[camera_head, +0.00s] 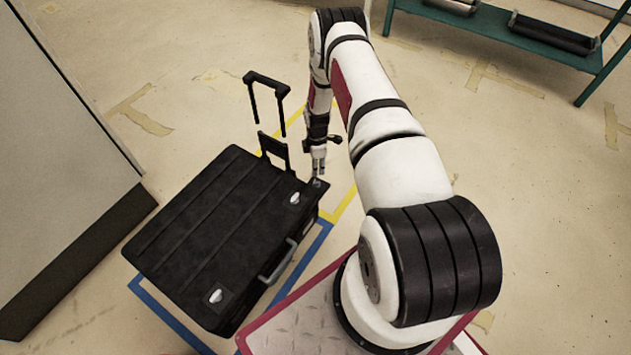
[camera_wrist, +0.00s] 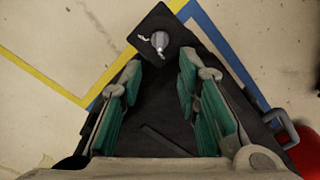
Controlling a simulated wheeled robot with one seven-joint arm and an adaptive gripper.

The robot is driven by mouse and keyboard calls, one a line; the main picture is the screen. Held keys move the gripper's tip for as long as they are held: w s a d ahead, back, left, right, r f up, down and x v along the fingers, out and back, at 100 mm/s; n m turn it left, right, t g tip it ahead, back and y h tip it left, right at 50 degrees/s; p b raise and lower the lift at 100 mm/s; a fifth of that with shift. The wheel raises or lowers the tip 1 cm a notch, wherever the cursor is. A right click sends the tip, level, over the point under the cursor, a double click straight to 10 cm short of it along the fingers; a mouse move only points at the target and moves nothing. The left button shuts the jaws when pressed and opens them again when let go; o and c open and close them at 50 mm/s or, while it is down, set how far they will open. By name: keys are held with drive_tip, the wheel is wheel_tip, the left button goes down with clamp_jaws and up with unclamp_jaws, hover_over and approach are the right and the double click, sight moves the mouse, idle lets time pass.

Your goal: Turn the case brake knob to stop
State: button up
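A black case (camera_head: 220,230) lies flat on the floor in the head view. It fills the middle of the wrist view (camera_wrist: 160,95). A small grey knob (camera_head: 318,183) sits on a black block at the case's corner. In the wrist view the metallic knob (camera_wrist: 159,41) shows near the top centre. My gripper (camera_head: 319,168) points down just above that corner. In the wrist view my gripper (camera_wrist: 159,62) is open, with green-padded fingers spread apart and nothing between them. The knob appears just beyond the fingertips. I cannot tell the exact height gap.
A pull handle (camera_head: 267,82) stands up at the case's far end. A grey carry handle (camera_head: 278,262) juts from its near right side. Yellow and blue tape marks the floor. A grey cabinet (camera_head: 60,160) stands left, a green bench (camera_head: 500,30) at upper right.

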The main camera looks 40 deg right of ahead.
sight(317, 183)
wheel_tip(317, 183, down, 10)
drive_tip(key=shift+r+b, duration=0.25)
drive_tip(key=shift+b, duration=1)
clamp_jaws()
